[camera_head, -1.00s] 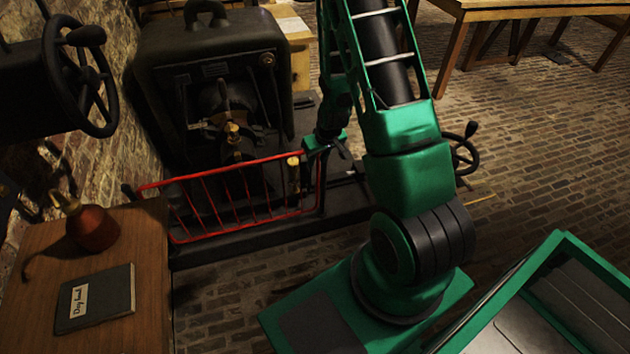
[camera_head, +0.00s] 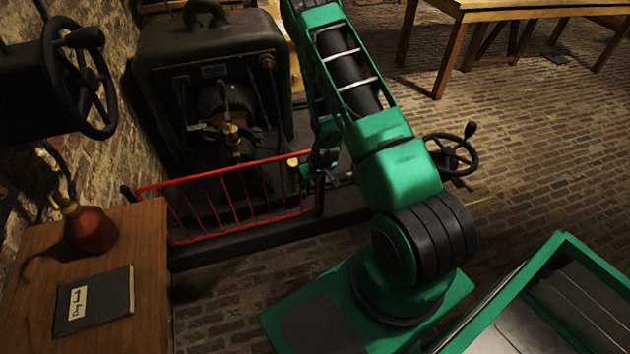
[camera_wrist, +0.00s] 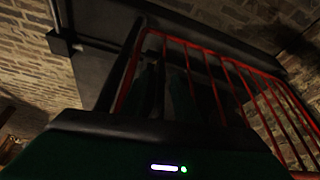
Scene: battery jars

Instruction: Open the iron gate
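The iron gate (camera_head: 233,200) is a low red frame with upright bars, in front of the dark machine in the head view. It looks closed, its top rail running across to a dark post at the right end. A brass knob (camera_head: 293,162) shows near that end. My gripper (camera_head: 307,178) is at the gate's right end, just below and right of the knob. The wrist view shows the red bars (camera_wrist: 213,85) and dark end post close ahead. Dark finger shapes stand near the frame; their gap and any contact are unclear.
The black machine (camera_head: 210,65) stands behind the gate. A wooden table (camera_head: 150,240) with a red oil can (camera_head: 90,228) and a book (camera_head: 95,300) is at left. A handwheel (camera_head: 452,155) stands right of my arm.

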